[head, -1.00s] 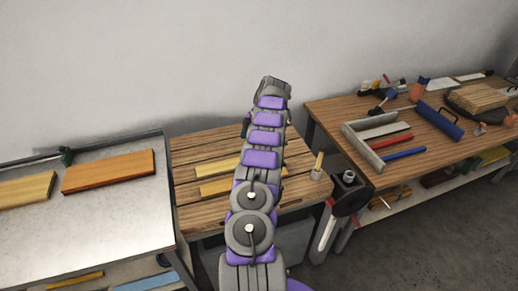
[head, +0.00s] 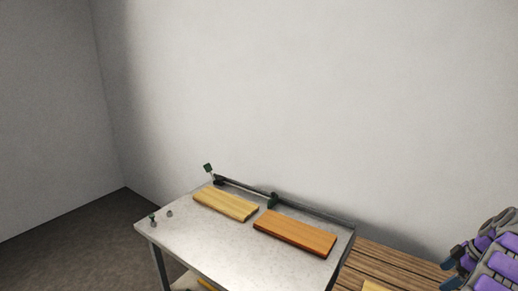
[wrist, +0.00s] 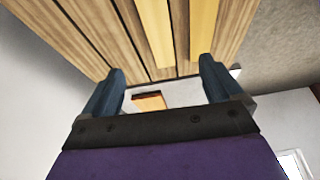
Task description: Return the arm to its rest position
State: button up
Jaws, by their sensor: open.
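My gripper (wrist: 160,72) is open, with its two blue-grey fingers apart and nothing between them in the wrist view. In the head view, part of my purple and grey arm and my gripper (head: 452,272) show at the lower right edge, over the slatted wooden table (head: 390,266). The rest of the arm is out of that view. The wrist view shows the slatted table (wrist: 90,30) with two pale yellow boards (wrist: 155,35) on it, apart from the fingers.
A metal-topped table (head: 190,232) stands left of the slatted table. A yellow board (head: 225,204) and an orange-brown board (head: 295,232) lie on it. A metal bar with green-ended fittings (head: 240,187) runs along its back edge. A bare wall (head: 320,90) stands behind.

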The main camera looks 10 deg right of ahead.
jog(key=w+a+r+m+g, duration=0.1)
jog(key=w+a+r, duration=0.2)
jog(key=a, duration=0.4)
jog(key=w+a+r, duration=0.3)
jog(key=a, duration=0.4)
jog(key=w+a+r+m+g, duration=0.1)
jog(key=w+a+r, duration=0.3)
jog(key=a, duration=0.2)
jog(key=s+a+r+m+g, duration=0.1)
jog(key=s+a+r, duration=0.1)
jog(key=a, duration=0.7)
jog(key=s+a+r+m, duration=0.1)
jog(key=a+r, duration=0.1)
jog(key=a, duration=0.7)
jog(key=s+a+m+g+h, duration=0.1)
jog(key=s+a+m+g, duration=0.1)
jog(key=s+a, duration=1.2)
jog(key=s+a+f+m+h, duration=0.1)
jog(key=s+a+f, duration=0.1)
jog(key=s, duration=0.5)
jog(key=s+a+f+m+h, duration=0.1)
jog(key=s+a+f, duration=0.1)
jog(key=s, duration=0.6)
jog(key=shift+a+f, duration=0.2)
jog(key=shift+a, duration=0.4)
jog(key=shift+c, duration=0.3)
